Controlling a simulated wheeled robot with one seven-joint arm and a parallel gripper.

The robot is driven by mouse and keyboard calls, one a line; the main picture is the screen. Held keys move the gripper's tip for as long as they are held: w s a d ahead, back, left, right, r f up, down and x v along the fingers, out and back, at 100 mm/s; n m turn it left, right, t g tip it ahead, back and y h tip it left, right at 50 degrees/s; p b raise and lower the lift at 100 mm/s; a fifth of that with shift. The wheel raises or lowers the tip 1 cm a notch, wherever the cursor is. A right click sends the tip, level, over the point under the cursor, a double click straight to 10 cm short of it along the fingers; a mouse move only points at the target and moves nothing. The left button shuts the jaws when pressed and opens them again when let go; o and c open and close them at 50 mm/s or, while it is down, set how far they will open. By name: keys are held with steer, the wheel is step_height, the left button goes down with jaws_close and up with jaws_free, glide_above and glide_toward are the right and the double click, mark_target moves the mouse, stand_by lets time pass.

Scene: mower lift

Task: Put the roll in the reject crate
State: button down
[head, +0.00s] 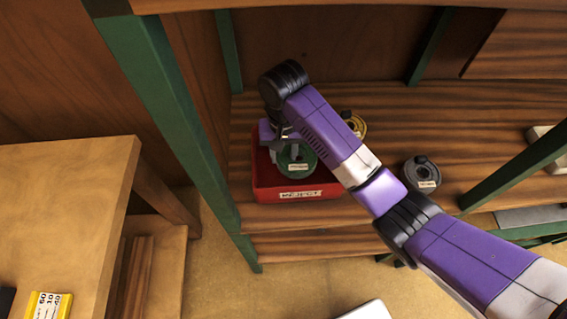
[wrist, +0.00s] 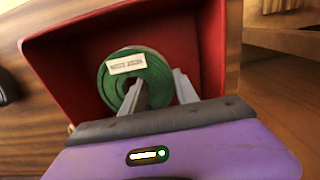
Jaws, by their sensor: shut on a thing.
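The reject crate (head: 262,178) is a red open box with a white label on its front, standing on a wooden shelf. It fills much of the wrist view (wrist: 215,55). A green roll (head: 303,158) with a pale label is inside the crate's outline. In the wrist view the green roll (wrist: 152,72) shows its ring face and label, with the red crate walls around it. My gripper (wrist: 160,90) is shut on the roll, with one finger in its hole and one outside its rim. I cannot tell if the roll touches the crate floor.
A grey-black roll (head: 422,172) stands on the shelf to the right, and a yellowish roll (head: 357,125) is partly hidden behind my arm. A green shelf post (head: 170,110) rises left of the crate. A wooden table (head: 70,190) is at the left.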

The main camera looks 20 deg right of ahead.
mark_target(283, 156)
steer(key=shift+f, duration=2.15)
steer(key=shift+f, duration=0.15)
steer(key=c, duration=0.9)
jaws_free()
step_height(283, 156, up, 11)
steer(key=shift+f+p, duration=0.1)
steer(key=shift+p, duration=1)
steer(key=shift+r+p, duration=0.6)
steer(key=shift+r, duration=0.2)
